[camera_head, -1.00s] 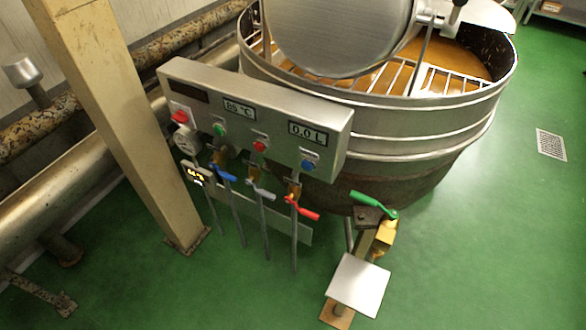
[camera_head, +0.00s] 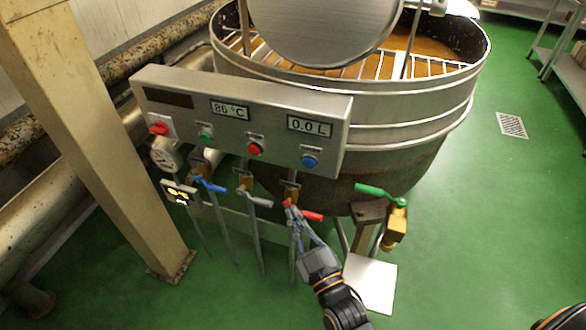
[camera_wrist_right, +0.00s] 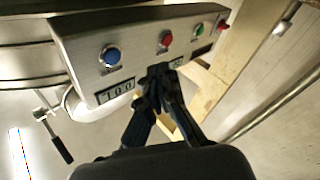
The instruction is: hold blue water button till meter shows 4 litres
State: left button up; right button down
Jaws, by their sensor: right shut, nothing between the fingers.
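The blue water button (camera_head: 309,161) sits at the right end of the grey control panel (camera_head: 240,85). The litre meter (camera_head: 309,126) above it reads 0.0 L. My right gripper (camera_head: 291,208) is shut and empty, below the panel and lower than the blue button, in front of the red-handled valve. In the right wrist view the shut fingertips (camera_wrist_right: 161,72) show close together, with the blue button (camera_wrist_right: 110,56) to their left. The fingers look apart from the button. My left gripper is not in view.
A red button (camera_head: 255,148) and a green button (camera_head: 205,136) are on the same panel. Valves with blue (camera_head: 210,184), grey (camera_head: 255,198) and red (camera_head: 312,216) handles hang below. The kettle (camera_head: 420,115) stands behind. A beige post (camera_head: 95,140) is at left.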

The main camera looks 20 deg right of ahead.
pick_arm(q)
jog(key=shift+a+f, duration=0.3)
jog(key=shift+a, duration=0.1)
pick_arm(e)
jog(key=shift+t, duration=0.7)
jog(key=r, duration=0.4)
jog(key=shift+s+a+r, duration=0.15)
jog(key=shift+a+r, duration=0.15)
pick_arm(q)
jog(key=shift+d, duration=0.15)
pick_arm(e)
jog(key=shift+d, duration=0.1)
jog(key=b, duration=0.2)
send_near(303, 160)
jog(key=w+a+r, duration=0.2)
jog(key=w+a, duration=0.1)
jog(key=w, duration=0.1)
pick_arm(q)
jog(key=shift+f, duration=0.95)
pick_arm(e)
jog(key=shift+w+d+f, duration=0.15)
jog(key=shift+w+d, duration=0.25)
jog(key=shift+d, duration=0.05)
jog(key=shift+w, duration=0.1)
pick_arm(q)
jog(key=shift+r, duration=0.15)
pick_arm(e)
jog(key=shift+w+d, duration=0.25)
